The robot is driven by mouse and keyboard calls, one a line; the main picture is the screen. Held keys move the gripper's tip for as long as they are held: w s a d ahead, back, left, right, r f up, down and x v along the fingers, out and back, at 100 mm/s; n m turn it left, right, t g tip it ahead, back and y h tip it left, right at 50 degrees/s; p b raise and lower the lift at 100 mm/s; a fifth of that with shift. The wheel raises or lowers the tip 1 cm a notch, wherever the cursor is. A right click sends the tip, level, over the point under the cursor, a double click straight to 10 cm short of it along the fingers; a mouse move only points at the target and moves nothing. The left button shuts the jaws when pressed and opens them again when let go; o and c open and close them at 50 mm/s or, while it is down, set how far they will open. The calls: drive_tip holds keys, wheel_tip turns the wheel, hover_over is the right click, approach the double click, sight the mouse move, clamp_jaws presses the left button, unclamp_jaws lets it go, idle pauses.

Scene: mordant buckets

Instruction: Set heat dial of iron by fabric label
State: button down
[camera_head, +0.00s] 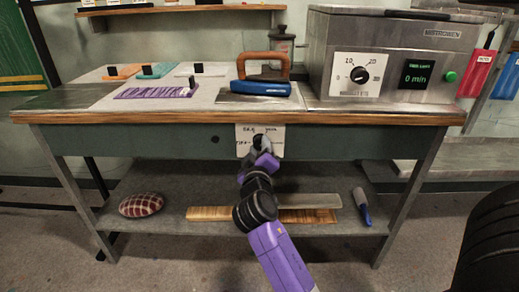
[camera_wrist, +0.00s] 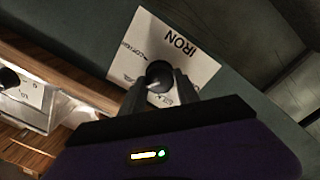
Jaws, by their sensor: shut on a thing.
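The heat dial is a black round knob (camera_wrist: 159,76) on a white paper card (camera_wrist: 180,38) marked IRON, upside down in the wrist view. Its pale pointer mark points to the lower left there; the small setting words are hard to read. The card (camera_head: 273,150) shows on the table's front panel in the head view. My gripper (camera_wrist: 160,91) is shut on the knob, one finger at each side, and hides part of the card. The iron (camera_head: 263,87), blue with a wooden handle, stands on the tabletop above. Purple striped fabric (camera_head: 150,93) lies left of it.
Orange (camera_head: 124,71) and teal (camera_head: 155,71) fabrics lie behind. A metal box (camera_head: 400,55) with a timer dial (camera_head: 359,75) stands at right. The lower shelf holds a plaid cushion (camera_head: 141,205), boards and a blue-handled tool (camera_head: 362,208).

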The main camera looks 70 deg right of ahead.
drive_tip(key=shift+f, duration=0.1)
drive_tip(key=c, duration=0.9)
unclamp_jaws()
drive_tip(key=v, duration=0.8)
drive_tip(key=shift+p, duration=0.3)
drive_tip(key=shift+d, duration=0.1)
